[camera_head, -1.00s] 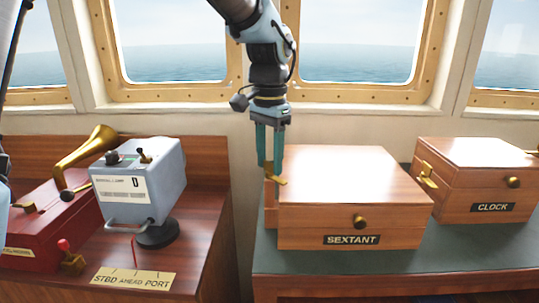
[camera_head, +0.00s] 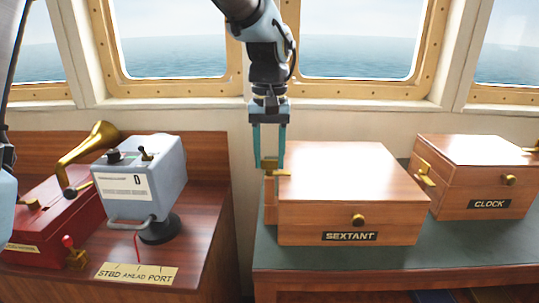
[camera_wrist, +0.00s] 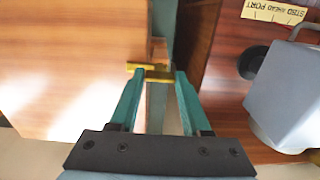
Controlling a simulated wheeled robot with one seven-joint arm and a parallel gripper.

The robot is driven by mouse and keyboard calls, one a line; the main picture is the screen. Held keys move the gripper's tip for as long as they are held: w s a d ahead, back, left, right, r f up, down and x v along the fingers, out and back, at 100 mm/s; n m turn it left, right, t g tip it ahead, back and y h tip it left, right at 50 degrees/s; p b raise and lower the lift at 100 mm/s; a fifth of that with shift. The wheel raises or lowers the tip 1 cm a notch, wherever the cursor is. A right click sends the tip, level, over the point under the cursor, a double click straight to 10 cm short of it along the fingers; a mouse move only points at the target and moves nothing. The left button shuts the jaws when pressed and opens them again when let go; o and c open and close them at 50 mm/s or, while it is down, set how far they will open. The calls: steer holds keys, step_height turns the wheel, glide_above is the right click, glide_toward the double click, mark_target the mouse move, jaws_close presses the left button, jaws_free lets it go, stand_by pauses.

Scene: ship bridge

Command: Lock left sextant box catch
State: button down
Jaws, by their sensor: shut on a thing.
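The wooden sextant box (camera_head: 340,190) stands closed on the green-topped counter, with a brass knob and a "SEXTANT" label on its front. Its left brass catch (camera_head: 283,172) sits at the upper edge of the left side. My gripper (camera_head: 269,163) points down at that side, its teal fingers closed on the catch. In the wrist view, the box (camera_wrist: 70,70) fills the left, and the brass catch (camera_wrist: 158,73) lies between the fingertips of my gripper (camera_wrist: 160,74). The catch's lower part is hidden, and I cannot tell whether it is locked.
A clock box (camera_head: 475,175) with its own brass catch (camera_head: 425,174) stands to the right. A gap separates console and counter. Windows are behind.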

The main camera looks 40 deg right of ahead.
steer(key=shift+n, duration=0.3)
steer(key=shift+c, duration=1.8)
jaws_free()
steer(key=shift+r, duration=0.1)
step_height(320, 180, up, 11)
steer(key=b, duration=0.2)
steer(key=shift+f, duration=0.2)
